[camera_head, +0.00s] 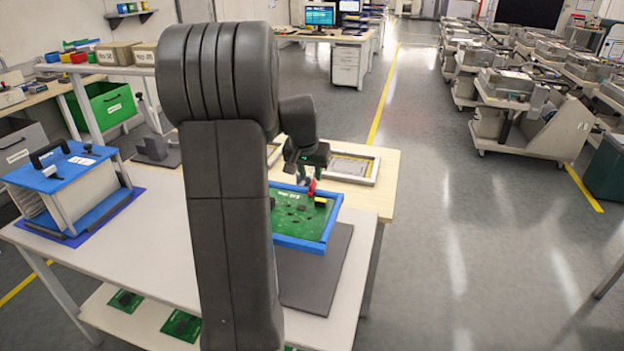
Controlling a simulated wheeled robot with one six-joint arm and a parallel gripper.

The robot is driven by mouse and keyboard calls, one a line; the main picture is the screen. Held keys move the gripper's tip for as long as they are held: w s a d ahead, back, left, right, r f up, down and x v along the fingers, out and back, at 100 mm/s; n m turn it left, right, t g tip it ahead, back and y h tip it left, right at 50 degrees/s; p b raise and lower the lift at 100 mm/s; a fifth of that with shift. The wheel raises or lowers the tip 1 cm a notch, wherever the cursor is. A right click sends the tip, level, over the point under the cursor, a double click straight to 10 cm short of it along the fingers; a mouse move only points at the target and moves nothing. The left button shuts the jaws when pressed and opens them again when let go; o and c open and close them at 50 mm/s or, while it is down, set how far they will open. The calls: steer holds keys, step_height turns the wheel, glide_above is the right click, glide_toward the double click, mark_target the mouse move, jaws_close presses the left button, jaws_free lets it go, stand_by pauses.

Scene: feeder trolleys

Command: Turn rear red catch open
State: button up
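A green circuit board (297,217) sits in a blue frame (329,228) on the table. One red catch (311,188) shows at the far side of the frame, upright and small. My gripper (305,181) is directly above and beside this catch, pointing down. Its fingers are small and dark, and I cannot tell whether they touch the catch or how far apart they are. My own arm hides the left part of the frame and board, so any other catch there is out of sight.
A dark grey mat (318,290) lies under the frame. A pale tray (352,168) lies behind it. A blue-topped box (62,167) with a black handle stands at the left. Open floor (460,230) lies right of the table, with trolleys (530,125) beyond.

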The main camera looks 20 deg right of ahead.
mark_target(312, 182)
steer(key=shift+x, duration=1.95)
jaws_close()
